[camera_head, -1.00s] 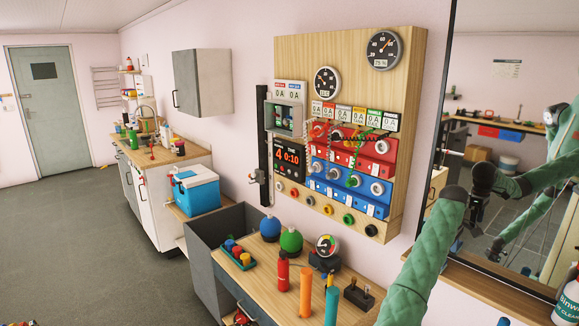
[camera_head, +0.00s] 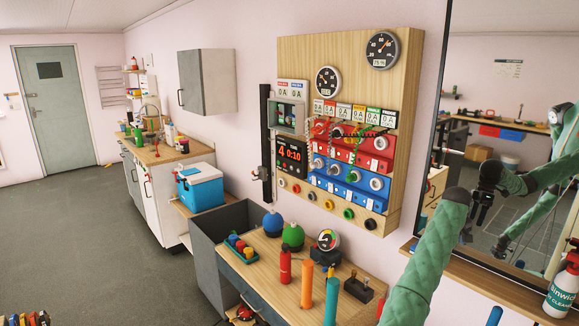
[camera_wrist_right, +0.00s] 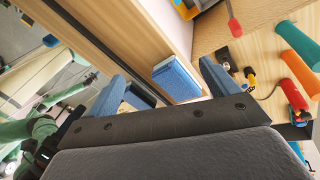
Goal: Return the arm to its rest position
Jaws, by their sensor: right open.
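My right arm (camera_head: 431,262) is a green padded link rising from the bottom right in the head view, in front of the mirror's left edge. In the right wrist view my right gripper (camera_wrist_right: 163,85) is open, with a blue-tipped finger on each side. A blue block (camera_wrist_right: 180,82) shows between the fingers beyond them; I cannot tell how far away it is, but the jaws are not shut on it. In the head view the right gripper's own position is hard to tell from dark reflected parts. My left gripper is not in view.
A gauge panel (camera_head: 300,60) hangs above. The mirror (camera_head: 465,90) and a spray bottle (camera_head: 563,290) are on the right.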

